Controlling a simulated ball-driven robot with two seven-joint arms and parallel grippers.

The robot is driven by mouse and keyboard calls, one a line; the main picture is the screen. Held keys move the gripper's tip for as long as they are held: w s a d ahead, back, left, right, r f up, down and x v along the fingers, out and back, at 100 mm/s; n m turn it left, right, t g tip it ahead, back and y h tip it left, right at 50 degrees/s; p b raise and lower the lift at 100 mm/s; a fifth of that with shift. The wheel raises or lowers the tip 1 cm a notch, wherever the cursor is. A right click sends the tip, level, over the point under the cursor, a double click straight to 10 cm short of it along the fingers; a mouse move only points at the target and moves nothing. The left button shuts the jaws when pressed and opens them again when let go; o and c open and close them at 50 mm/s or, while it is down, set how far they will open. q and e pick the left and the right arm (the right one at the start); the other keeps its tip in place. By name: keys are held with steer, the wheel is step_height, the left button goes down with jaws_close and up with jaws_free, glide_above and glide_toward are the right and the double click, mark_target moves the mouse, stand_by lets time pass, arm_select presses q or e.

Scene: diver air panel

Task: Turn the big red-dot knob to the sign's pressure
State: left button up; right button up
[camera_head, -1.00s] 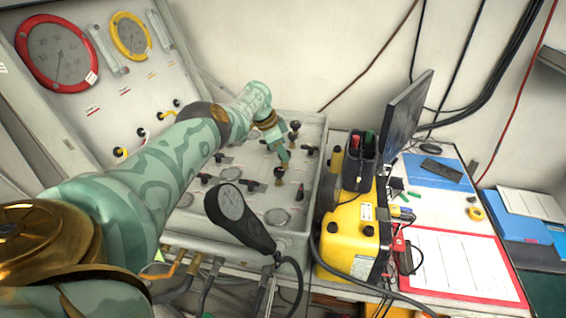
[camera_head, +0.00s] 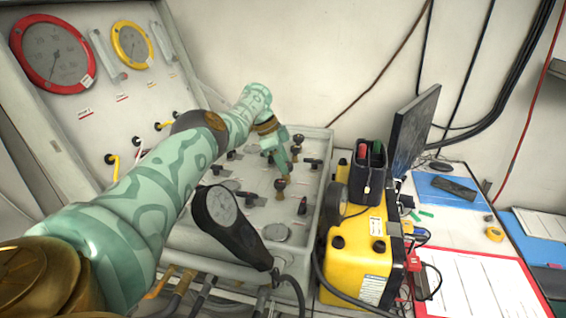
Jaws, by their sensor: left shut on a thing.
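A sloping grey panel (camera_head: 305,235) carries several small dark knobs and round dials. My left gripper (camera_head: 281,171) is over its far right part, with its fingers pointing down. It is shut on a dark knob (camera_head: 280,187), whose top the fingers partly hide. I cannot make out a red dot on it. A big red-rimmed gauge (camera_head: 52,54) is on the upright board at the upper left, its needle and figures too small to read. A yellow-rimmed gauge (camera_head: 132,45) is beside it. I cannot make out a pressure sign. My right gripper is not in view.
A black handheld gauge (camera_head: 232,225) stands up in front of the panel. A yellow case (camera_head: 355,252) with a black holder (camera_head: 368,172) on it stands close to the panel's right. A dark monitor (camera_head: 414,130) and a red-edged sheet (camera_head: 480,290) are farther right.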

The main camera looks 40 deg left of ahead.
arm_select(q)
steer(key=o, duration=1)
steer(key=shift+w, duration=0.1)
steer(key=shift+c, duration=0.2)
steer(key=p+v, duration=0.1)
steer(key=v, duration=1.1)
steer(key=shift+p, duration=0.4)
